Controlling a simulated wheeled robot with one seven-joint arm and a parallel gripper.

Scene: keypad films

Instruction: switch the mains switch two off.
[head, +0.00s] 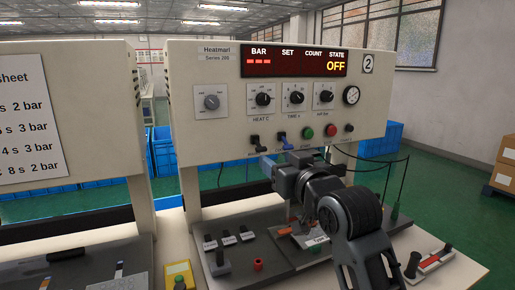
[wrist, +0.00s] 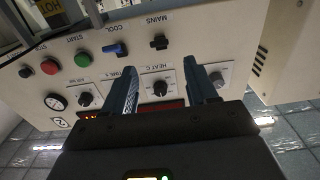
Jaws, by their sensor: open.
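The mains switch (head: 255,140) is a black toggle on the lower left of the front panel of the machine marked 2. In the wrist view, which is upside down, the mains switch (wrist: 159,42) sits under the MAINS label, beyond the fingertips. The position of its lever is hard to tell. The display (head: 295,63) is lit and its STATE reads OFF. My gripper (head: 275,161) is just below and in front of the panel's lower edge. In the wrist view my gripper (wrist: 160,68) is open, with nothing between its two fingers.
A blue COOL switch (wrist: 115,49) is beside the mains switch. A green button (head: 308,132), a red button (head: 331,130) and several dials are close by. The bench base (head: 260,280) below carries small levers and a red cap (head: 258,264).

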